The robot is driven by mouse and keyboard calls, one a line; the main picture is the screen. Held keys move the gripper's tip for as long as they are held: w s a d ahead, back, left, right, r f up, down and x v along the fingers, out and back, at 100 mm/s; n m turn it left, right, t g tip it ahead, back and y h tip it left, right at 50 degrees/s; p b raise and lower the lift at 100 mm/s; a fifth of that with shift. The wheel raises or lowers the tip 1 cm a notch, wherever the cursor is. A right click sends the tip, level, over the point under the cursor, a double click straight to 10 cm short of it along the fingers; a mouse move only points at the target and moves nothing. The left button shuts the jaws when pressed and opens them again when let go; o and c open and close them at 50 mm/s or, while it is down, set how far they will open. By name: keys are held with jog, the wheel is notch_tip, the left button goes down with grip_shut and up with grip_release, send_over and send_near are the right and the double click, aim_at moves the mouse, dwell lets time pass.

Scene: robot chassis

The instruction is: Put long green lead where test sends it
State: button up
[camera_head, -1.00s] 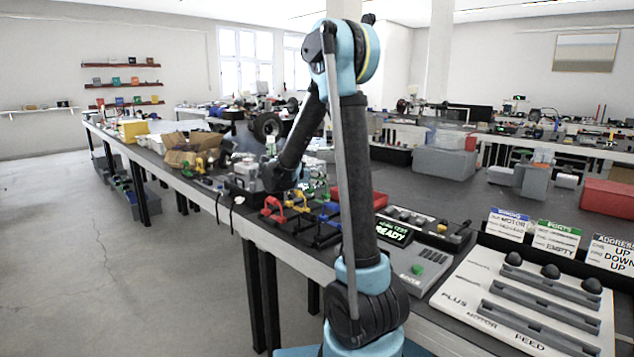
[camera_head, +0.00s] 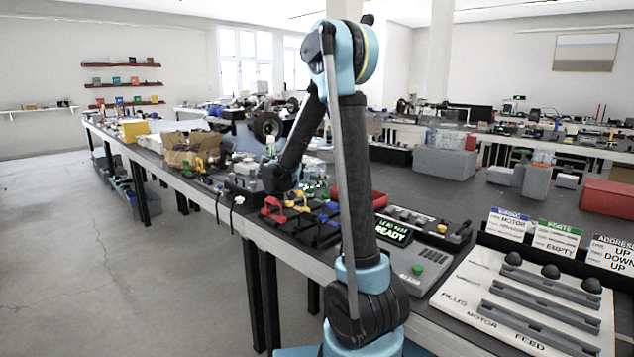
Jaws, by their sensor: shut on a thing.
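My gripper (camera_head: 282,180) is low over the bench at the far end of my arm. Its fingers are small and mostly hidden by my wrist. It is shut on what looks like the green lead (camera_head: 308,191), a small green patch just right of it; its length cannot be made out. Red (camera_head: 272,207), yellow (camera_head: 279,197) and blue (camera_head: 331,206) pieces sit on dark holders beside it. The grey tester (camera_head: 425,262) has a green button and a display (camera_head: 392,232) reading "READY". The pale board (camera_head: 520,310) has channels marked PLUS, MOTOR and FEED.
A red tray (camera_head: 373,199) lies behind my arm. A cardboard box (camera_head: 190,148) stands left.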

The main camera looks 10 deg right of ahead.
jog(key=shift+f, duration=1.1)
jog(key=o, duration=1.1)
jog(key=shift+o, duration=0.2)
jog(key=shift+r, duration=0.15)
notch_tip(320, 180, up, 10)
jog(key=shift+f, duration=0.15)
